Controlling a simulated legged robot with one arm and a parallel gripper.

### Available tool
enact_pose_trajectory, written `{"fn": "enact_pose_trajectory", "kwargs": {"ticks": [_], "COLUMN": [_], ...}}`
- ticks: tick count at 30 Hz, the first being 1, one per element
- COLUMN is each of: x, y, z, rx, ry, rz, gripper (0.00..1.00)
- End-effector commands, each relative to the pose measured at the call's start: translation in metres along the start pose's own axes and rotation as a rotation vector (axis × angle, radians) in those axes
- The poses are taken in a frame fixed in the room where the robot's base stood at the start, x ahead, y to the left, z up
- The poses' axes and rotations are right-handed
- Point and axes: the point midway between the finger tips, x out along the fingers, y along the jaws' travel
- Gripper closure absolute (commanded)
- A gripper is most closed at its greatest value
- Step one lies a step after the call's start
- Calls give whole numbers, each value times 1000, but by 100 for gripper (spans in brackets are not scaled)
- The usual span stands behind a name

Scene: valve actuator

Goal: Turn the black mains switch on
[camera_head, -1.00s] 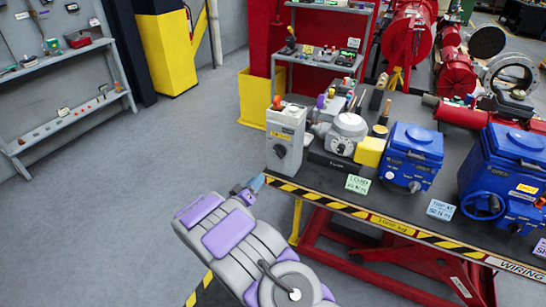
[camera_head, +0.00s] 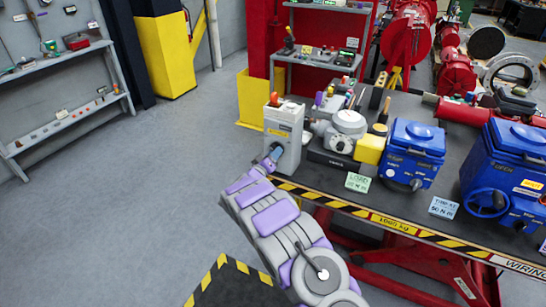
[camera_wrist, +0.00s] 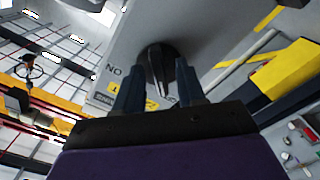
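The black mains switch (camera_wrist: 158,62) is a round knob with a raised grip bar on the front of a grey box (camera_head: 285,140). The box stands at the left end of the workbench. In the wrist view an "ON" mark shows left of the switch, and a yellow label is partly hidden behind the fingers. My gripper (camera_wrist: 159,88) is close in front of the switch, with one finger on each side of its grip bar. The fingers look apart and not closed on it. In the head view my gripper (camera_head: 272,156) covers the switch.
The bench (camera_head: 322,182) has a black-and-yellow striped edge. Right of the grey box are a grey and white device (camera_head: 344,132), a yellow block (camera_head: 370,149) and blue actuators (camera_head: 413,150). Grey floor (camera_head: 170,180) to the left is clear.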

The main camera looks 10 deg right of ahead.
Motion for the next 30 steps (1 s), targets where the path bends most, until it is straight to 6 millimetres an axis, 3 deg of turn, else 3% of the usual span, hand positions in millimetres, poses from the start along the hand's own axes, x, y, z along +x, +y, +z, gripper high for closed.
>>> {"fn": "enact_pose_trajectory", "kwargs": {"ticks": [9,21,30], "x": [1,2,2], "y": [0,-1,-2], "z": [-1,0,0], "rx": [-1,-1,2], "ry": [1,0,-1], "rz": [0,-1,-3], "gripper": [62,100,100]}}
